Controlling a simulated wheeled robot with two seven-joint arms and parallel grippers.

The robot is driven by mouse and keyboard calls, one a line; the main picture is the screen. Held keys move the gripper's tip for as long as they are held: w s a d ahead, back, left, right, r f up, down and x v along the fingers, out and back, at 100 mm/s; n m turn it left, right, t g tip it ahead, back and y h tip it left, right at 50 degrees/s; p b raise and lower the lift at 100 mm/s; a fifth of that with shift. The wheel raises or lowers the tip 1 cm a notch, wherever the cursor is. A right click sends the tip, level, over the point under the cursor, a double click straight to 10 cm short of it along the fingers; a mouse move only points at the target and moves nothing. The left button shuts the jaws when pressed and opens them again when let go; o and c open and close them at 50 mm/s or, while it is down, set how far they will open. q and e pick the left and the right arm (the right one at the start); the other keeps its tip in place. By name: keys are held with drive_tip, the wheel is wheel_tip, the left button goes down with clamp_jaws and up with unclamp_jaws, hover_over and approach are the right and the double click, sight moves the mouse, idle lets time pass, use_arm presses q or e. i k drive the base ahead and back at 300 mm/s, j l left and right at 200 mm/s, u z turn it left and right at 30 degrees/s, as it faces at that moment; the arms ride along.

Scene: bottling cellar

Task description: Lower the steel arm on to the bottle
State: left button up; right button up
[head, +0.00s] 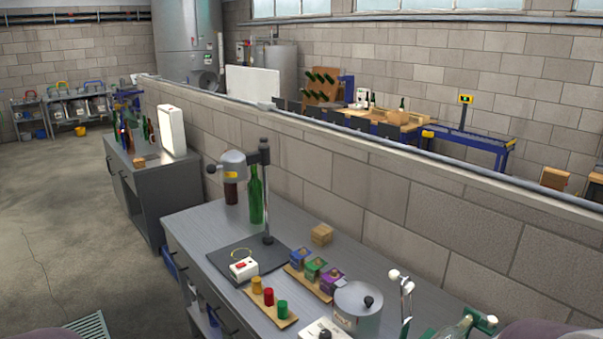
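A steel arm (405,293) with a white ball knob stands upright near the bottom edge, right of a steel pot. Beside it, at the bottom right, is the top of a clear glass bottle or vessel (454,329) with green parts (484,321) around it; the picture's edge cuts it off. The arm is apart from the glass. What lies below them is out of view. A green bottle (256,198) stands upright farther back by a post. Neither of my grippers shows.
A grey bench (206,225) carries a post with a grey motor head (235,164), a dark bottle (231,192), a red-buttoned box (244,268), coloured blocks (316,267), coloured pegs (269,296) and a lidded steel pot (358,308). A block wall (375,201) runs along its far side.

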sight(394, 275)
drive_tip(key=j+z, duration=0.4)
drive_tip(key=k+j+z, duration=0.1)
drive_tip(key=j+z, duration=0.3)
drive_tip(key=k+j+z, duration=0.1)
drive_tip(key=z, duration=0.3)
drive_tip(key=i+j, duration=0.15)
drive_tip(key=j, duration=0.2)
drive_tip(key=i+j, duration=0.15)
drive_tip(key=j, duration=0.15)
drive_tip(key=i+j, duration=0.15)
drive_tip(key=j, duration=0.2)
drive_tip(key=i+j, duration=0.15)
drive_tip(key=j, duration=0.2)
drive_tip(key=i+l, duration=0.25)
drive_tip(key=i, duration=0.2)
